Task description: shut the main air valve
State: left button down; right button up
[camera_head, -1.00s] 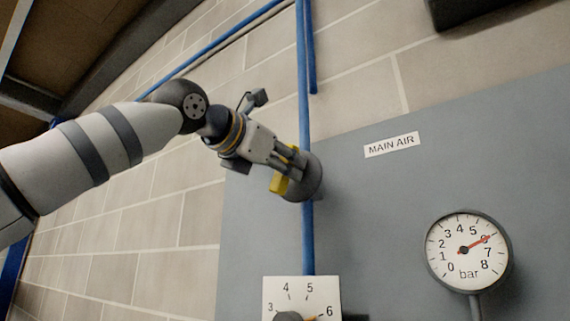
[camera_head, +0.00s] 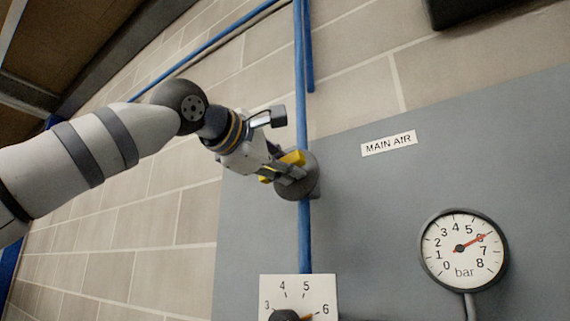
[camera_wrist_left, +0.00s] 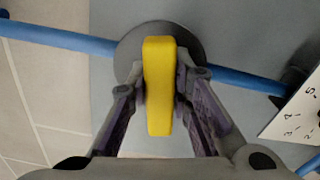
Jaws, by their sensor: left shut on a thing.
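The main air valve has a round dark grey body (camera_head: 312,178) on the blue pipe (camera_head: 304,235) and a yellow lever handle (camera_head: 294,157). My left gripper (camera_head: 287,171) is shut on the handle, which shows on both sides of the fingers. In the left wrist view the yellow handle (camera_wrist_left: 159,85) stands between the two fingers (camera_wrist_left: 160,92), and it lies across the blue pipe (camera_wrist_left: 240,80). The dark round body (camera_wrist_left: 128,52) is behind it. My right gripper is in neither view.
A "MAIN AIR" label (camera_head: 389,144) is on the grey panel (camera_head: 400,210). A pressure gauge (camera_head: 463,265) at the right points to about 6 bar. A white dial plate (camera_head: 275,290) with a dark knob (camera_head: 285,316) is below the valve. A block wall (camera_head: 150,220) lies left.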

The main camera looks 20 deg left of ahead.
pick_arm(q)
jog(key=shift+f+m, duration=0.1)
jog(key=shift+m, duration=1.4)
jog(key=c, duration=1.4)
grip_release()
jog(key=shift+c, duration=0.2)
jog(key=v, duration=1.2)
